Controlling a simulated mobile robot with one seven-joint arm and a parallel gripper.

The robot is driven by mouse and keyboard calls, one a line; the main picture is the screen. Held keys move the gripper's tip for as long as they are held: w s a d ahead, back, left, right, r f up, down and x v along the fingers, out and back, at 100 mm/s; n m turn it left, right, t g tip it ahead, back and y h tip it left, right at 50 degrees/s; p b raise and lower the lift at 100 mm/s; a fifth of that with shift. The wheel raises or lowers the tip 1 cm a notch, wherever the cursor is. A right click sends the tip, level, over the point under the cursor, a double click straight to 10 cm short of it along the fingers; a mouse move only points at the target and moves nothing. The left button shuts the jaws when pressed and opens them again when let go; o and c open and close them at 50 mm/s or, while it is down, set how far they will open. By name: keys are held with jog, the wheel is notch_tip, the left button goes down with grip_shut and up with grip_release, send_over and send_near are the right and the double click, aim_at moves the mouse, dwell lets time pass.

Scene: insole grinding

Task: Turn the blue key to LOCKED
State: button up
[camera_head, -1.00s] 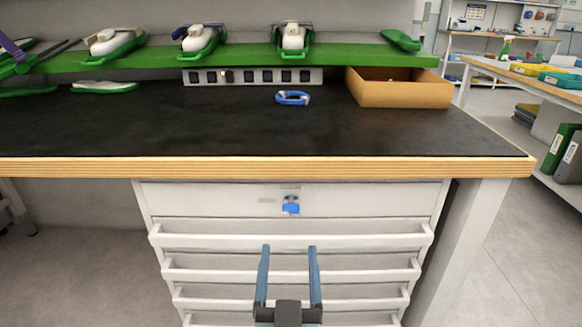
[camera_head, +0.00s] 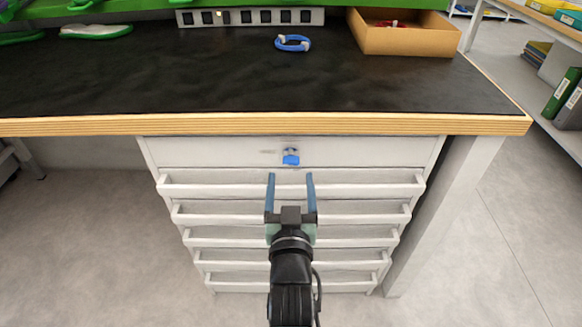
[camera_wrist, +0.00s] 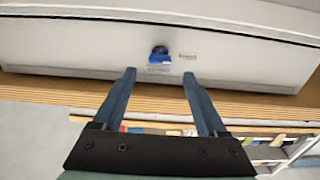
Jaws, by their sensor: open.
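The blue key (camera_head: 291,157) sits in a lock on the top front panel of the white drawer cabinet (camera_head: 220,154), just under the worktop. In the wrist view the key (camera_wrist: 160,57) is above and between the fingertips, with small labels beside and below it that are too blurred to read. My gripper (camera_head: 290,178) is open and empty. In the head view its two blue fingers point at the key from just below, apart from it. The wrist view also shows my gripper (camera_wrist: 158,75) with nothing between its fingers.
The worktop (camera_head: 180,75) has a wooden front edge (camera_head: 300,124) that overhangs the cabinet. Drawer handles (camera_head: 290,190) project below the key. A blue and white ring-shaped thing (camera_head: 293,43) and an open cardboard box (camera_head: 405,40) lie on the worktop. The floor at both sides is clear.

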aim_at(291, 163)
jog(key=shift+w+b, duration=0.5)
jog(key=shift+w, duration=1.9)
jog(key=shift+c, duration=0.2)
grip_shut()
